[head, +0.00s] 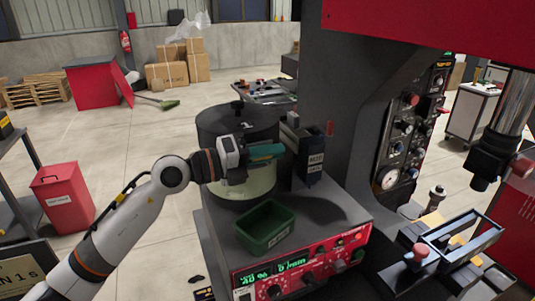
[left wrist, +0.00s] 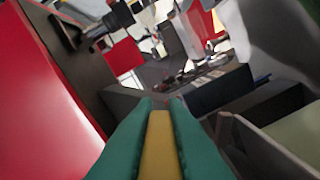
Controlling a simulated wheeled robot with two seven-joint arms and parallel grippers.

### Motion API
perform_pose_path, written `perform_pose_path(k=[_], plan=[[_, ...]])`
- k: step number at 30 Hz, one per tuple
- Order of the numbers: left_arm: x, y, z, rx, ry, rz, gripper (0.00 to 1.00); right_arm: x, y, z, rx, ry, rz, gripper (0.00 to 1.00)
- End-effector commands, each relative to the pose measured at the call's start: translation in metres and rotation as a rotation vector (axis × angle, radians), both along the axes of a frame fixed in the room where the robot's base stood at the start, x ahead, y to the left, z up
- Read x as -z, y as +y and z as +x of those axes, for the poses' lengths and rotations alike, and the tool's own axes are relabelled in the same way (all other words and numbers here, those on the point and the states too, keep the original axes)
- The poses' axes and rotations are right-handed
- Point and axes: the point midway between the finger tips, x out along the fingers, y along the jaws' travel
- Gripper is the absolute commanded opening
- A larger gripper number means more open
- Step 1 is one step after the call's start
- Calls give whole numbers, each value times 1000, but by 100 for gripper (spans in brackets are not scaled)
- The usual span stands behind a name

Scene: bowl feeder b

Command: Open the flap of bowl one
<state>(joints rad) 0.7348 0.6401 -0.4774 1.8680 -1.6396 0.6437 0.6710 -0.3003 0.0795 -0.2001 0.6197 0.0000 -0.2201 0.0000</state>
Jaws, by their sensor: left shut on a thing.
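Bowl one (head: 210,131) is the round feeder on the grey stand. Its dark top is marked 1 and carries a small black knob (head: 237,105). A pale greenish area (head: 258,187) shows low at its front, below my gripper. My left gripper (head: 268,152) reaches across the front of the bowl from the left, teal fingers pointing right toward the dark box. In the left wrist view the teal fingers (left wrist: 160,108) are shut on a yellow strip (left wrist: 158,150). I cannot tell whether the strip belongs to the flap. My arm and gripper hide part of the bowl's front.
A green bin (head: 266,228) stands on the stand before the bowl, above a red control panel (head: 300,268). A dark labelled box (head: 306,160) stands close right of my fingers. The large dark and red machine (head: 350,90) blocks the right. Open floor lies left.

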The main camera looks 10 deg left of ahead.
Motion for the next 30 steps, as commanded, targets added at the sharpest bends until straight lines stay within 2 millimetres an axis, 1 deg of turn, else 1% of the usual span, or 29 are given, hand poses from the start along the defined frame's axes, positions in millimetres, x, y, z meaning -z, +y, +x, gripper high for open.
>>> perform_pose_path(k=[1, 11, 18, 24, 30], plan=[[5, -1, -2, 2, -37, 28, 0, 7, 0, 0, 0, -1, 0, 36], [16, -7, -10, 1, -298, 203, 0, 36, 0, 1, 0, -1, 0, 36], [24, -10, -15, 1, -486, 328, 0, 64, 0, 1, 0, -1, 0, 36], [31, -12, -17, 3, -627, 424, 0, 87, 0, 1, 0, -1, 0, 36], [35, -13, -18, 3, -736, 498, 0, 106, 0, 1, 0, -1, 0, 36]])
